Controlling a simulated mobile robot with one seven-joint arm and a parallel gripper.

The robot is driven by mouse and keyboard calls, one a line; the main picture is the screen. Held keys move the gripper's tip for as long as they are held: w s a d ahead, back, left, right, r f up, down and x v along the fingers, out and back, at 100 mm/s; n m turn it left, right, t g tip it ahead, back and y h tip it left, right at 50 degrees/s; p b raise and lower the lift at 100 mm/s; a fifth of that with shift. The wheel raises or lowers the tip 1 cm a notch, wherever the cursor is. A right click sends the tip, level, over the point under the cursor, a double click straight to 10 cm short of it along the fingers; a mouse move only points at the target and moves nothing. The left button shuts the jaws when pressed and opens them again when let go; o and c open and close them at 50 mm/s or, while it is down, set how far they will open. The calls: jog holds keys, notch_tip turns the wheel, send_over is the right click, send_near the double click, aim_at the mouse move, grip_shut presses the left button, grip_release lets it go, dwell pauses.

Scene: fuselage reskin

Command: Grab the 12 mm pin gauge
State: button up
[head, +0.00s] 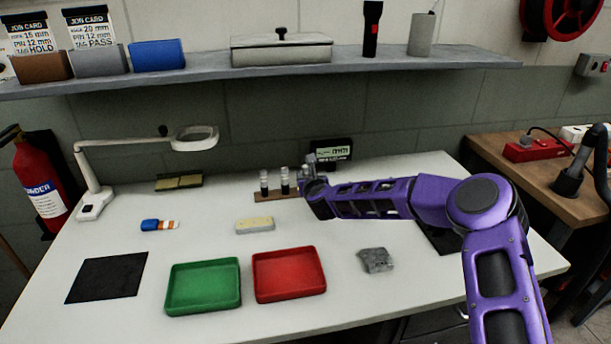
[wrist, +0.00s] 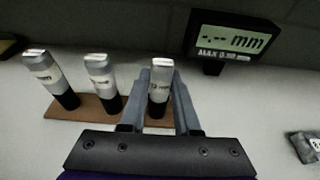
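Three pin gauges with pale, labelled tops and black lower parts stand in a brown wooden rack (wrist: 88,108). They are the left gauge (wrist: 45,76), the middle gauge (wrist: 101,82) and the right gauge (wrist: 159,88). The right gauge's small label seems to read 12 mm; the others are too blurred to read. My gripper (wrist: 161,80) has one finger on each side of the right gauge. I cannot tell whether the fingers press on it. In the head view my gripper (head: 308,165) is at the rack's right end and hides that gauge.
A gauge display (wrist: 236,40) stands behind the rack to the right. Green (head: 204,287) and red (head: 289,274) trays, a yellowish block (head: 255,225), a grey lump (head: 376,260) and a black mat (head: 107,278) lie on the white table (head: 210,220). A magnifier lamp (head: 195,138) stands left.

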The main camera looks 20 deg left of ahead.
grip_shut()
